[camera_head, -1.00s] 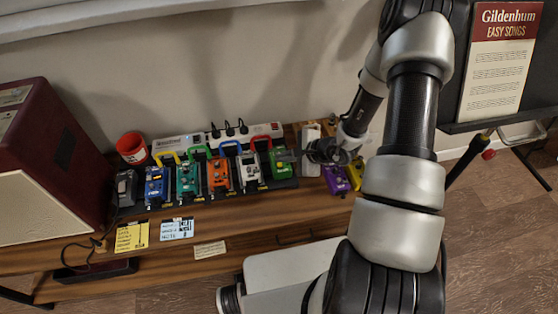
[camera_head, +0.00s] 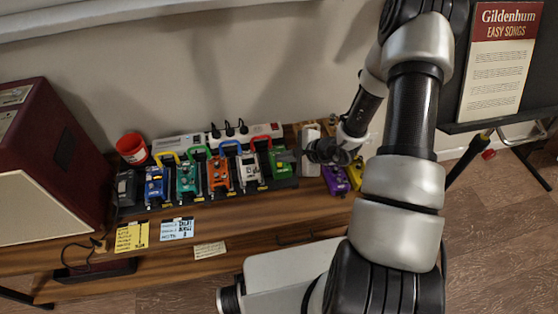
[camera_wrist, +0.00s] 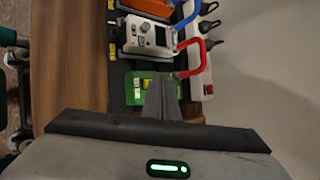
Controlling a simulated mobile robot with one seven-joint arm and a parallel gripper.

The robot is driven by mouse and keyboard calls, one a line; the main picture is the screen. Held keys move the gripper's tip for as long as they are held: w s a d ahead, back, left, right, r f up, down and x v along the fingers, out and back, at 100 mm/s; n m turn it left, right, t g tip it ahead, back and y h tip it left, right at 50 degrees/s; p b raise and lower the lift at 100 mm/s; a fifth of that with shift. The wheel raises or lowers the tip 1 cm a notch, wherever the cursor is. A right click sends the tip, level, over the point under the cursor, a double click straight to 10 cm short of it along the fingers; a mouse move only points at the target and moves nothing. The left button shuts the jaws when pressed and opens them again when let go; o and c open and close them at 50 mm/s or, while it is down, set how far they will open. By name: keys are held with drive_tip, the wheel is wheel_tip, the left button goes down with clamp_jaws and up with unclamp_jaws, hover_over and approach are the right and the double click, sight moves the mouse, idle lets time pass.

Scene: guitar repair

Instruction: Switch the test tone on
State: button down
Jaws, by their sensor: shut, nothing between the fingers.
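My gripper (camera_head: 287,156) is shut and empty, its fingers pointing left over the green pedal (camera_head: 281,167) at the right end of the pedal row. In the wrist view, the shut fingers (camera_wrist: 160,88) cover part of the green pedal (camera_wrist: 138,86); I cannot tell whether they touch it. A white pedal (camera_head: 249,172) with knobs is just left of it, and shows beyond it in the wrist view (camera_wrist: 146,35). No switch clearly labelled as the test tone can be made out. A small dark box (camera_head: 127,187) stands at the row's left end.
Blue, teal and orange pedals (camera_head: 219,174) fill the row, with coloured cables behind them. A white power strip (camera_head: 263,130) lies along the back. A maroon amplifier (camera_head: 60,150) and red cup (camera_head: 131,147) are left. Purple (camera_head: 336,180) and yellow pedals are right, by my arm.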

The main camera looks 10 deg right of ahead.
sight(283, 168)
drive_tip(key=shift+f, duration=0.15)
drive_tip(key=shift+f+b, duration=0.35)
drive_tip(key=shift+b, duration=0.45)
drive_tip(key=shift+f+b, duration=0.2)
drive_tip(key=shift+b, duration=0.1)
drive_tip(key=shift+r, duration=0.7)
drive_tip(key=shift+r, duration=0.1)
drive_tip(key=shift+r+p, duration=1.85)
drive_tip(key=shift+r, duration=1.05)
